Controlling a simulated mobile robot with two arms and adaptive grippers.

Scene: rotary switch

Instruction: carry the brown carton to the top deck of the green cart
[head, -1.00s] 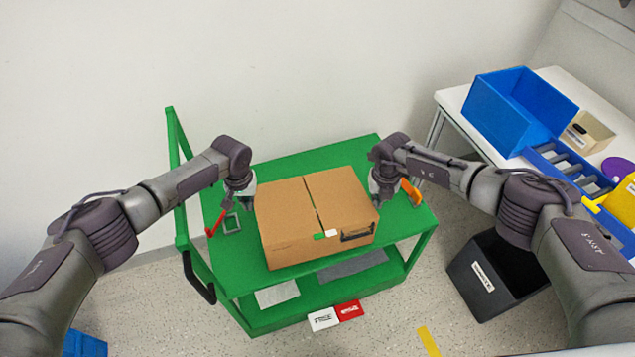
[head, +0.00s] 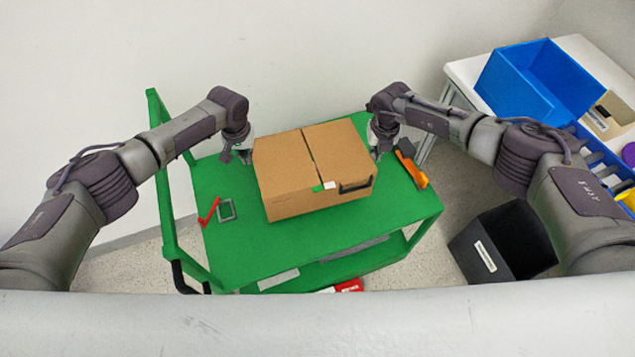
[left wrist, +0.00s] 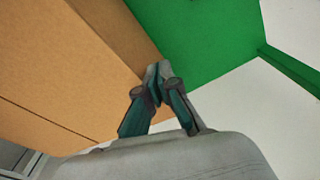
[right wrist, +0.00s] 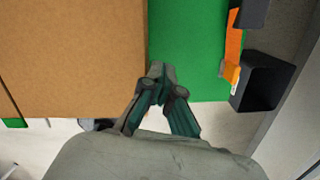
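The brown carton (head: 315,170) sits on the top deck of the green cart (head: 300,245), upright with its flaps closed. A dark handle and small green and white labels show on its front. My left gripper (head: 240,155) is beside the carton's left side, fingertips together with nothing between them in the left wrist view (left wrist: 157,75). My right gripper (head: 379,152) is beside its right side, also shut and empty in the right wrist view (right wrist: 160,75). Both are very close to the carton; I cannot tell if they touch it.
A red tool (head: 209,212) and a grey frame (head: 227,209) lie on the deck left of the carton. An orange-and-black tool (head: 411,168) lies to its right. A black bin (head: 503,244) stands right of the cart. A blue bin (head: 535,85) is on the white table.

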